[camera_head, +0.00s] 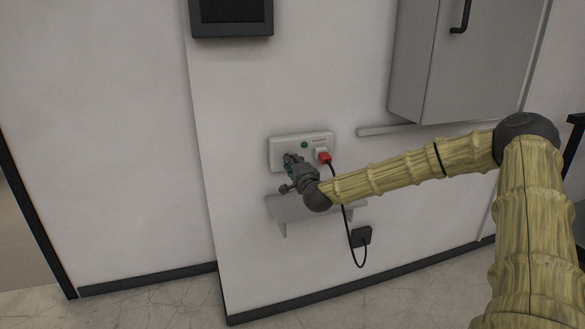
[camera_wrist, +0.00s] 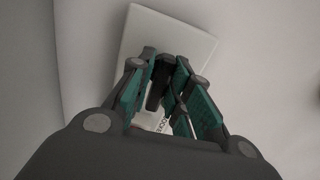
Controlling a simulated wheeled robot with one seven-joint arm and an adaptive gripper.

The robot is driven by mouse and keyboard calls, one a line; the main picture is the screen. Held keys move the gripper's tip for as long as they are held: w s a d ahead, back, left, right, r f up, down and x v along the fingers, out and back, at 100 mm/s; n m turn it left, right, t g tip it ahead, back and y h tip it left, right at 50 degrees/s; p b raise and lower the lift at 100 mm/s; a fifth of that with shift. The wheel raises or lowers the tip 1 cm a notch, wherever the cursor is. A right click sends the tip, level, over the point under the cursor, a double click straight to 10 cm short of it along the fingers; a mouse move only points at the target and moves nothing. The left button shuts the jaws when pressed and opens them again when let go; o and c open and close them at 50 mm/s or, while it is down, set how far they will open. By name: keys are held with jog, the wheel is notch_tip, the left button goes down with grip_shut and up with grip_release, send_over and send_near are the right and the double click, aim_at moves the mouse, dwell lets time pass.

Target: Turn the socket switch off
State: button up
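A white socket panel (camera_head: 286,142) is fixed to the wall. It carries a green round spot (camera_head: 305,145) and a white outlet with a red plug (camera_head: 324,157) at its right. My gripper (camera_head: 290,159) is at the panel's left part and hides that part in the head view. In the wrist view, the panel (camera_wrist: 188,38) lies behind my fingers (camera_wrist: 164,68). The teal-padded fingers are apart, with a dark piece (camera_wrist: 156,92) between them, possibly the switch. I cannot tell whether they touch it. Lettering on the panel is partly hidden.
A grey shelf (camera_head: 283,209) juts out just below the panel. A black cord (camera_head: 347,227) hangs from the plug to a small black box (camera_head: 361,236). A grey cabinet (camera_head: 470,75) is at the upper right, and a dark screen (camera_head: 231,12) at the upper left.

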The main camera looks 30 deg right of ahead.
jog(key=shift+o, duration=0.8)
jog(key=shift+r, duration=0.1)
jog(key=p+v, duration=0.1)
jog(key=v, duration=0.5)
jog(key=shift+p, duration=0.35)
jog(key=shift+s, duration=0.1)
jog(key=v, duration=1.1)
jog(key=shift+s, duration=0.4)
jog(key=shift+a, duration=0.1)
